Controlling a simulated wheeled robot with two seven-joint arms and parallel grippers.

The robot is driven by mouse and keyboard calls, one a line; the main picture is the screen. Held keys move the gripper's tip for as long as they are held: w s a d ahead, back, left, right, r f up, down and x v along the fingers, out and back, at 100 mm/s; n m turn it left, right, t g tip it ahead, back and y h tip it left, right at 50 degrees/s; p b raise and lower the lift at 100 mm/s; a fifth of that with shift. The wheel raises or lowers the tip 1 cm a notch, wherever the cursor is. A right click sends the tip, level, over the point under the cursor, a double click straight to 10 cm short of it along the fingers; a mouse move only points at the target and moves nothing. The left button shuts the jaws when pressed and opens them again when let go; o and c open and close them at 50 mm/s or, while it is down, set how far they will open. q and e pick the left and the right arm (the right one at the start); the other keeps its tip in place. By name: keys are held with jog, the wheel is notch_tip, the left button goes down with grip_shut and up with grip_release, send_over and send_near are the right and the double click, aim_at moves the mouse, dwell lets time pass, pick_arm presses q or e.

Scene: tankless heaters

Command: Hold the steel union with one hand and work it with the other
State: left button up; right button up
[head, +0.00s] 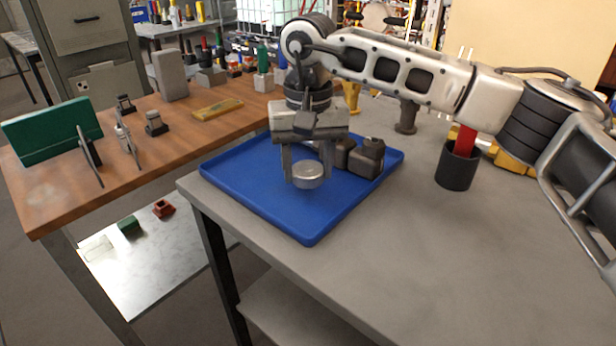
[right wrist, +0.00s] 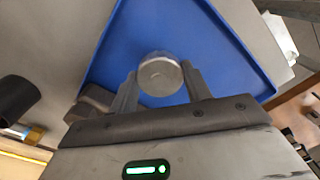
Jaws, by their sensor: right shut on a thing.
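The steel union (head: 308,175) is a short, round, silvery piece over the blue tray (head: 312,233). My right gripper (head: 306,178) points down with its two fingers on either side of the union and is shut on it. In the right wrist view the union's round end face (right wrist: 160,74) shows between the fingertips (right wrist: 160,82). I cannot tell whether the union touches the tray floor or is held just above it. My left gripper is in neither view.
Dark blocky parts (head: 362,157) sit in the tray behind the gripper. A black cup (head: 458,166) with a red item stands right of the tray on the grey table (head: 400,250). The table's front right is clear. A wooden bench (head: 60,190) with several tools stands at left.

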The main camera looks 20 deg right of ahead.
aim_at(308, 169)
jog(key=shift+f, duration=1.45)
jog(key=shift+f, duration=0.15)
jog(key=o, duration=1.1)
